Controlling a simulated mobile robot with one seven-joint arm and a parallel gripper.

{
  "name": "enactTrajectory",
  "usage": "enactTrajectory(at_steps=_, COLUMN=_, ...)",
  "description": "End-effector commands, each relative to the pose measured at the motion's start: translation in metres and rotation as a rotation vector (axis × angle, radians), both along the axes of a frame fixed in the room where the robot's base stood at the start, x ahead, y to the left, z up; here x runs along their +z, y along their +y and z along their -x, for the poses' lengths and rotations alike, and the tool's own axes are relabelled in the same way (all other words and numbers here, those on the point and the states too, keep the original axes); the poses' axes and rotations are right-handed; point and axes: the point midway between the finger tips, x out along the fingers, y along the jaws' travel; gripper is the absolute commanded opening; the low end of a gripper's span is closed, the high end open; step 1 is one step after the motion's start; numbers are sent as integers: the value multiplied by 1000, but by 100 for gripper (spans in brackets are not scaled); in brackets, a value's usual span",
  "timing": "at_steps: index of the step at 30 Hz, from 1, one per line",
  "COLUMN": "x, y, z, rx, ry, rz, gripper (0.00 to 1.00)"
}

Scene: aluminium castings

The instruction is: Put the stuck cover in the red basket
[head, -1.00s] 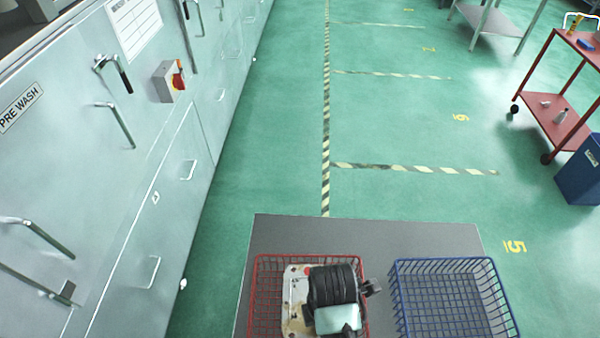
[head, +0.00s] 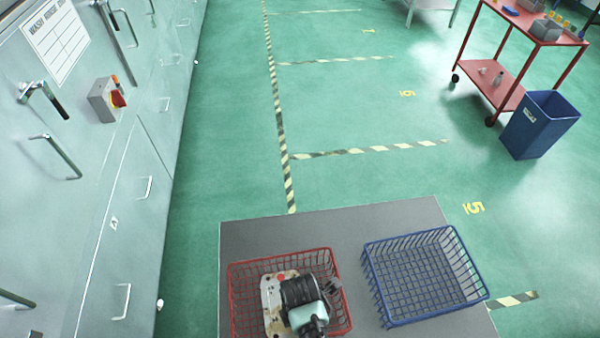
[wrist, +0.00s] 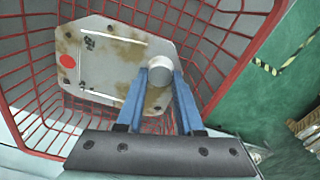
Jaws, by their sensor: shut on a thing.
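The cover is a light grey plate (head: 271,303) with brown stains and a red dot. It is within the red wire basket's outline in the head view and inside its walls in the wrist view (wrist: 112,62). I cannot tell whether it rests on the basket floor. My gripper (wrist: 160,76) has its blue fingers shut on the cover's round pale boss at one edge. The red basket (head: 232,295) stands on a grey table; its rim runs around the cover in the wrist view (wrist: 258,48). In the head view my arm hides the fingertips and part of the cover.
An empty blue wire basket (head: 378,292) stands right of the red one on the grey table (head: 320,225). Light cabinets with handles line the left. A blue bin (head: 525,140) and a red trolley (head: 490,60) stand at the back right. The green floor between is clear.

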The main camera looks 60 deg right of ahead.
Motion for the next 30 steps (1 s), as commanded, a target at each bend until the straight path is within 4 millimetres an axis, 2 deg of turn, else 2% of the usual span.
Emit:
enactTrajectory(at_steps=11, x=-4, y=-1, z=-1, rx=1, ry=-2, rz=2, gripper=0)
enactTrajectory(at_steps=12, x=-5, y=0, z=0, rx=0, ry=-1, rz=1, gripper=39)
enactTrajectory(at_steps=16, x=-4, y=0, z=0, rx=0, ry=-1, rz=1, gripper=63)
enactTrajectory(at_steps=17, x=-4, y=0, z=0, rx=0, ry=-1, rz=1, gripper=66)
enactTrajectory(at_steps=25, x=-3, y=0, z=0, rx=0, ry=-1, rz=1, gripper=66)
enactTrajectory(at_steps=30, x=7, y=0, z=-1, rx=1, ry=-3, rz=2, gripper=66)
